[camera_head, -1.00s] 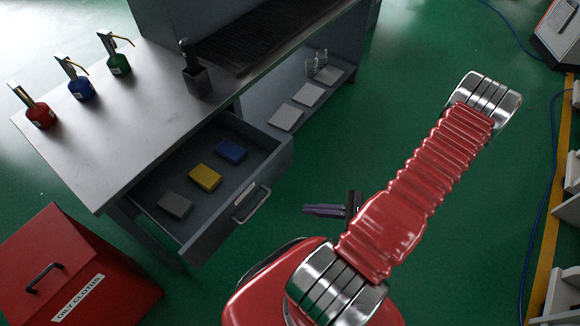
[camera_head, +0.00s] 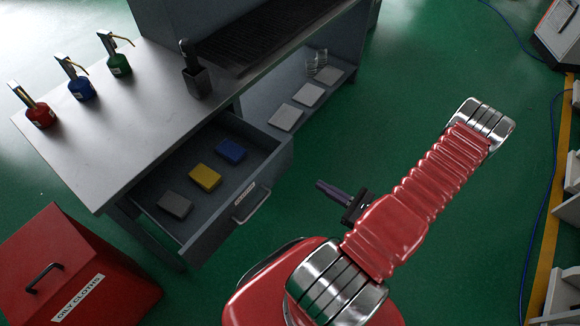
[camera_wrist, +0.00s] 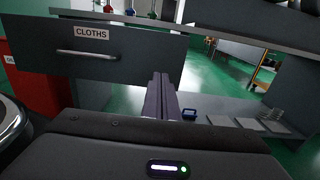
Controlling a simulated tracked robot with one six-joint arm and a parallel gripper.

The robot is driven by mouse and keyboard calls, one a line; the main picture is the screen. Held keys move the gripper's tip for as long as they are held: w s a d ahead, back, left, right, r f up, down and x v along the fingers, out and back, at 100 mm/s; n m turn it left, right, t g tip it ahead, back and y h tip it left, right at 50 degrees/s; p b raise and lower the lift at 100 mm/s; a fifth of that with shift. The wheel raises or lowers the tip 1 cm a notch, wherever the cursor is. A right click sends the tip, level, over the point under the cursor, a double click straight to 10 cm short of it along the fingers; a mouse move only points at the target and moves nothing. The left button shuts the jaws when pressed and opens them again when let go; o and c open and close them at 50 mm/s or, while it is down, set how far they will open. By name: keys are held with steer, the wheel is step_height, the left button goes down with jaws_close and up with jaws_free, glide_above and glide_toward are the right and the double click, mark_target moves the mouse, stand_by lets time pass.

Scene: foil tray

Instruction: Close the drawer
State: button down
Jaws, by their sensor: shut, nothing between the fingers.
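The grey drawer (camera_head: 213,219) is pulled out from under the workbench, with several boxes or cloth blocks inside. Its front shows in the wrist view (camera_wrist: 130,64) with a "CLOTHS" label and a metal bar handle (camera_wrist: 87,54); the handle also shows in the head view (camera_head: 252,205). My gripper (camera_head: 320,185) is shut and empty, in front of the drawer and to the right of the handle, apart from it. In the wrist view the closed fingers (camera_wrist: 160,85) point forward, near the right end of the drawer front.
The workbench top (camera_head: 120,110) carries red, blue and green bottles and a dark holder (camera_head: 196,82). A red "OILY CLOTHS" bin (camera_head: 75,270) stands left of the drawer. A lower shelf (camera_head: 265,118) holds flat plates.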

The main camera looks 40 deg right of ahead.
mark_target(282, 162)
steer(key=shift+w, duration=0.15)
steer(key=shift+x, duration=6.9)
